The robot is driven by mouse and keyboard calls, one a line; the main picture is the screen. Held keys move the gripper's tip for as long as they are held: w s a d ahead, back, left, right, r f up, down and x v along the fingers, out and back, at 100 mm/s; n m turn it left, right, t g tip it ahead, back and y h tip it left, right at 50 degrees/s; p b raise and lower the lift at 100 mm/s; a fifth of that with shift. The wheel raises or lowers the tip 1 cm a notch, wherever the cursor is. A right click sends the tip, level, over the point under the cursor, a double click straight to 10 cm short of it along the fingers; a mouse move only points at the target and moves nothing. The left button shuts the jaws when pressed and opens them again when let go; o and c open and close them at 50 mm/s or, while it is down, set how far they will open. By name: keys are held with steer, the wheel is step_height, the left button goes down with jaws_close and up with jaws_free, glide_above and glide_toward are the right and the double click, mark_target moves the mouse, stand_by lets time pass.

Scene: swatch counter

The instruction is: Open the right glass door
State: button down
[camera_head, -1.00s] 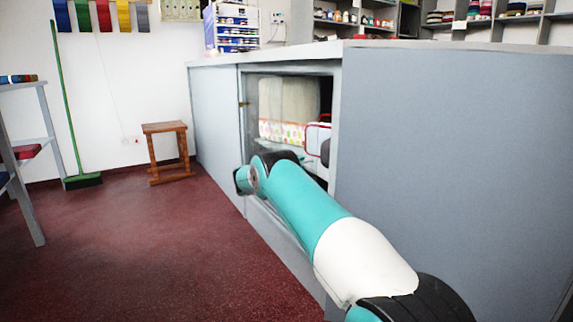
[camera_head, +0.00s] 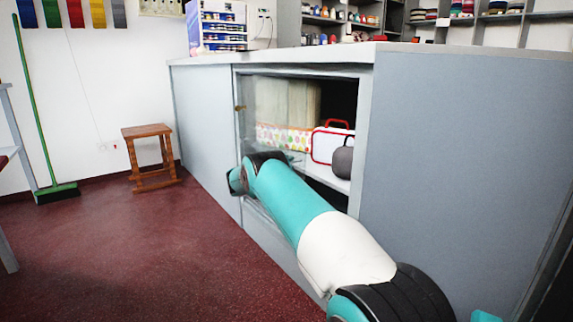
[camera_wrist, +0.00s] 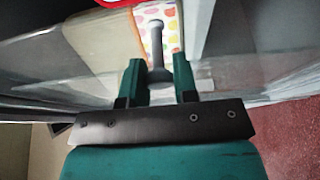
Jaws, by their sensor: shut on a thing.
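The glass door (camera_head: 275,105) is in the low grey cabinet. Clear glass covers the left of the opening, and the right part is uncovered and dark inside. In the wrist view, glass (camera_wrist: 60,92) shows beside my gripper (camera_wrist: 157,72), whose two teal fingers are shut on a grey bar-like handle (camera_wrist: 157,38). In the head view my arm hides the gripper and the handle. I cannot tell the door's exact angle.
Inside the cabinet are a red-edged white case (camera_head: 330,145), a grey rounded thing (camera_head: 343,160) and a dotted box (camera_head: 280,138). A wooden stool (camera_head: 150,155) and a green broom (camera_head: 55,192) stand at the left wall. The red floor before the cabinet is clear.

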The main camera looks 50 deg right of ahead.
steer(key=c, duration=0.9)
jaws_free()
steer(key=shift+s+d, duration=0.25)
steer(key=shift+s, duration=0.1)
steer(key=shift+c, duration=0.2)
steer(key=shift+w+a, duration=0.2)
steer(key=shift+a, duration=0.05)
steer(key=a+p, duration=0.2)
steer(key=a, duration=0.3)
steer(key=s+a+p, duration=0.1)
steer(key=a+p, duration=0.1)
steer(key=a, duration=0.4)
steer(key=a+p, duration=0.2)
steer(key=a, duration=0.4)
steer(key=shift+s+a, duration=0.15)
